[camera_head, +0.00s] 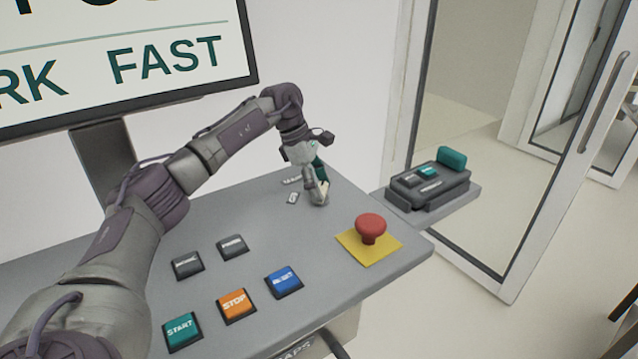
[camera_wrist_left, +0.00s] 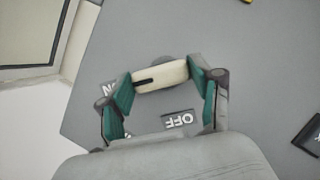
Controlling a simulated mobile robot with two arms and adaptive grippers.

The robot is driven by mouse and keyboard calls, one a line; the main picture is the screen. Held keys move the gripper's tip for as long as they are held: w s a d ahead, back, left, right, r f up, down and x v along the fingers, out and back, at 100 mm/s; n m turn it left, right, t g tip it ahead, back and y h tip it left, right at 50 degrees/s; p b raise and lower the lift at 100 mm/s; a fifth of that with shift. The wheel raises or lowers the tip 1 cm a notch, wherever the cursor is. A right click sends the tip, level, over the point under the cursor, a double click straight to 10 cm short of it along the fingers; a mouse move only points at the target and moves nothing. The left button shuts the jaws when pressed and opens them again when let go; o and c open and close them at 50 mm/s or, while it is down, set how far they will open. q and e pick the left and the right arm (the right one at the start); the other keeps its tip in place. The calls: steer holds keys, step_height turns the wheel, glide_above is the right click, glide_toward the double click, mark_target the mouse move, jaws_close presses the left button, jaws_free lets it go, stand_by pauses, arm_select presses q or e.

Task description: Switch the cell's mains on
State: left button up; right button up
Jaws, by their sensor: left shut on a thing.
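The mains switch is a cream rotary handle (camera_wrist_left: 172,74) on the grey console. A dark line marks its left end in the left wrist view, on the side of a partly hidden label (camera_wrist_left: 109,88) of which an N shows. An OFF label (camera_wrist_left: 178,121) lies below the handle in that view. My left gripper (camera_head: 319,190) is at the console's far edge, with its green fingers (camera_wrist_left: 160,82) shut on the two ends of the handle. In the head view the gripper hides most of the handle. My right gripper is not in view.
A red mushroom button (camera_head: 371,227) on a yellow plate stands right of the gripper. START (camera_head: 181,329), STOP (camera_head: 236,304), blue (camera_head: 284,281) and dark buttons (camera_head: 187,264) lie nearer. A small device (camera_head: 428,187) sits on a side shelf by a glass door. A screen (camera_head: 120,55) stands behind.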

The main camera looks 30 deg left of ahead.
arm_select(q)
steer(key=o, duration=1.1)
steer(key=shift+o, duration=0.2)
steer(key=shift+r, duration=0.1)
steer(key=v, duration=0.7)
steer(key=shift+r, duration=0.1)
